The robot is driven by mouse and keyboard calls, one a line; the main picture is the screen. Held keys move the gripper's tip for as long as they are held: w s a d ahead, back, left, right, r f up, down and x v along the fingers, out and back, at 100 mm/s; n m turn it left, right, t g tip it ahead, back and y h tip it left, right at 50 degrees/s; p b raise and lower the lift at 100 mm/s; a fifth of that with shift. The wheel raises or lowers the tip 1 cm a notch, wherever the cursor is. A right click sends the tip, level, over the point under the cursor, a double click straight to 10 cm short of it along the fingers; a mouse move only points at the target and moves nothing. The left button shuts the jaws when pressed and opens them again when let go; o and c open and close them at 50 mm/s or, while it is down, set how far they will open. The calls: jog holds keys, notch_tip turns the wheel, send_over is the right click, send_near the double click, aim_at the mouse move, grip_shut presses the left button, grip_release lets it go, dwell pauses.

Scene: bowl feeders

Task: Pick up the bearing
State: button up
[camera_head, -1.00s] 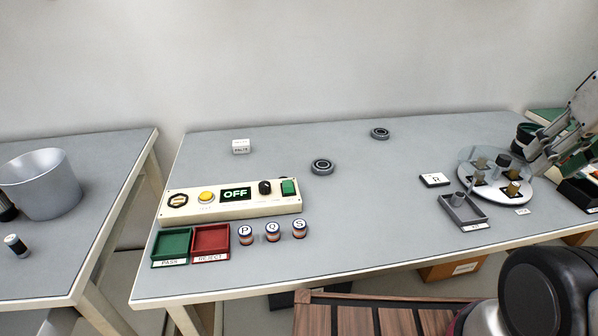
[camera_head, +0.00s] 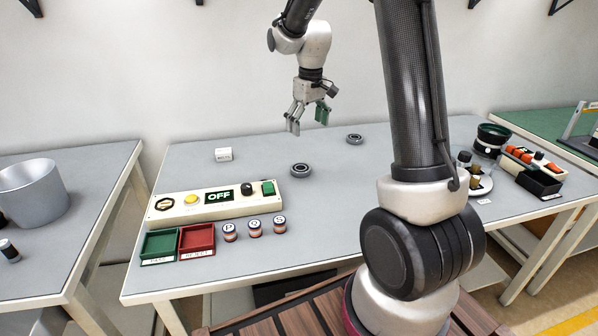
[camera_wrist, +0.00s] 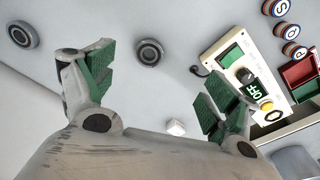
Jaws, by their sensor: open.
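Two dark ring-shaped bearings lie flat on the grey table. The nearer bearing (camera_head: 301,170) is right of the control panel, and the farther bearing (camera_head: 354,139) is behind it to the right. I cannot tell which one the task means. In the wrist view one bearing (camera_wrist: 149,52) is near the top centre, beyond the gap between my fingers, and the other bearing (camera_wrist: 22,34) is at the upper left. My gripper (camera_head: 307,124) is open and empty, pointing down above the back of the table, with green finger pads. It touches neither bearing.
A white block (camera_head: 223,155) is at the back. My arm hides part of the table's right side.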

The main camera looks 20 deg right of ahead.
jog(key=g, duration=0.1)
send_over(300, 168)
jog(key=shift+n, duration=0.4)
jog(key=f, duration=1.2)
jog(key=shift+d+f, duration=0.15)
jog(key=shift+d, duration=0.05)
notch_tip(300, 168, down, 6)
jog(key=shift+w+r, duration=0.1)
jog(key=c, duration=1.2)
